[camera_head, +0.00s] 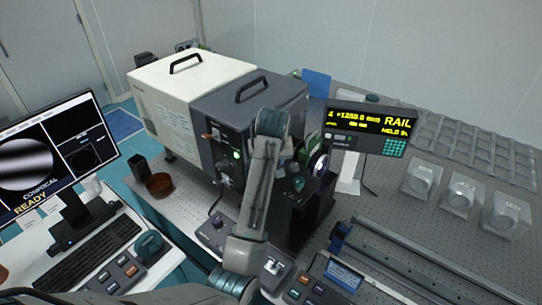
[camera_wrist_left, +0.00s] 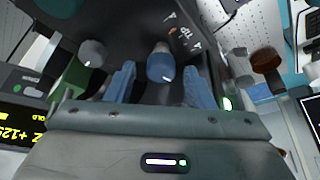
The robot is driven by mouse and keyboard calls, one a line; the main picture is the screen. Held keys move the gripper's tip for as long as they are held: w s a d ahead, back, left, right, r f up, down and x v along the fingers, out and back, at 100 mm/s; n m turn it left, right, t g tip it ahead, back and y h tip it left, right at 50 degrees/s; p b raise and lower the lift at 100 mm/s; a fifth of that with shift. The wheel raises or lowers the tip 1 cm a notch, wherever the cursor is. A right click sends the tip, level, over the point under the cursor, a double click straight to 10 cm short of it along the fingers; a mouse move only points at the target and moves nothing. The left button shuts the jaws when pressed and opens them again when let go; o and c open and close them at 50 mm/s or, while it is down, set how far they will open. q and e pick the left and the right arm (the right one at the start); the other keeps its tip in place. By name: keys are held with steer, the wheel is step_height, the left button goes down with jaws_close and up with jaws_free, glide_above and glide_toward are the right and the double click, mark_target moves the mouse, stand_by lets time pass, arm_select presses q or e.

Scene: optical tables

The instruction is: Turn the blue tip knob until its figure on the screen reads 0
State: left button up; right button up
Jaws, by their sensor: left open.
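The blue knob (camera_wrist_left: 160,66), with a white mark on its face, sits on a dark panel in the left wrist view. My left gripper (camera_wrist_left: 159,76) is open, its two blue fingers standing on either side of the knob; whether either touches it I cannot tell. In the head view my left arm hides the knob area and the gripper's fingers. The monitor (camera_head: 75,214) at the left shows a striped disc, a small circle plot and the words CONFOCAL READY. No figure for the knob is readable there. My right gripper is not in view.
A grey knob (camera_wrist_left: 92,52) lies left of the fingers in the wrist view. A yellow-lettered rail display (camera_head: 368,127) stands right of the dark instrument box (camera_head: 214,98). A brown dish (camera_head: 160,185) is on the table. Several round mounts stand at the right.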

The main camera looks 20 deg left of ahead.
arm_select(q)
steer(key=shift+s+d, duration=0.1)
steer(key=shift+s, duration=0.2)
steer(key=shift+c, duration=0.2)
steer(key=c, duration=1)
steer(key=shift+o, duration=0.2)
steer(key=shift+m+h, duration=0.3)
steer(key=shift+m, duration=0.6)
steer(key=m, duration=0.1)
steer(key=m+h, duration=0.1)
steer(key=m, duration=0.1)
steer(key=m+h, duration=0.1)
steer(key=m, duration=0.1)
steer(key=shift+a, duration=0.25)
steer(key=shift+m+h, duration=0.5)
steer(key=shift+m, duration=0.7)
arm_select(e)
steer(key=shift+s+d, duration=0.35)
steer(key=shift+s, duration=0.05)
